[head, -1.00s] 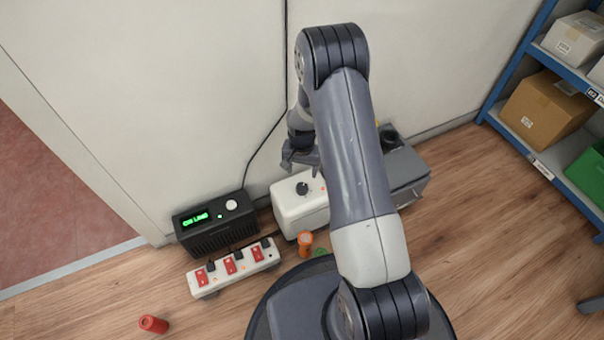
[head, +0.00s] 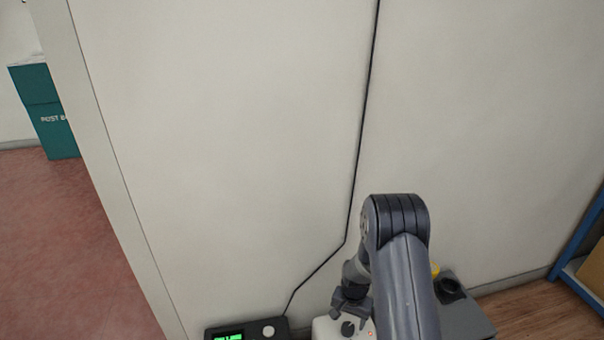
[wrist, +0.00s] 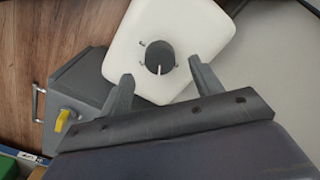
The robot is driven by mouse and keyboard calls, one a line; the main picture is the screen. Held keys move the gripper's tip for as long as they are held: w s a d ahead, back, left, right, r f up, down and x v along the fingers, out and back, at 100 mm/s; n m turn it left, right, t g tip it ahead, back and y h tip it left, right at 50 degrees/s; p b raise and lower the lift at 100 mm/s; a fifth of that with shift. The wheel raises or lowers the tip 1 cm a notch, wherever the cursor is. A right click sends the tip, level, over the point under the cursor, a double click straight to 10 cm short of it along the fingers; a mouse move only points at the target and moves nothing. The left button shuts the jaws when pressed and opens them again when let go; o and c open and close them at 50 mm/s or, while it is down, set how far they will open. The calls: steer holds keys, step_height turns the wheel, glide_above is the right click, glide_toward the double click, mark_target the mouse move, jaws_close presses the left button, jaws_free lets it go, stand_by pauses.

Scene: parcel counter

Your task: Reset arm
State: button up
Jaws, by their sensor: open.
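My gripper (wrist: 160,88) is open and empty in the wrist view, its two fingers spread apart. Beyond the fingers is a white box (wrist: 197,28) with a dark round knob (wrist: 159,57) on top; the knob appears between the fingertips, and I cannot tell how far off it is. In the head view my arm comes up from the bottom and bends down to the gripper (head: 350,310), which is above or just behind the white box (head: 325,328) at the bottom edge. The lower arm is cut off by the frame.
A black box with a green display (head: 228,337) stands left of the white box. A grey box (head: 468,318) is on the right; its yellow part (wrist: 63,120) shows in the wrist view. A cable (head: 362,140) runs up the wall. A teal post box (head: 50,110) stands far left.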

mark_target(348, 327)
step_height(348, 327, down, 4)
steer(key=shift+f+b, duration=0.1)
steer(key=shift+b, duration=0.5)
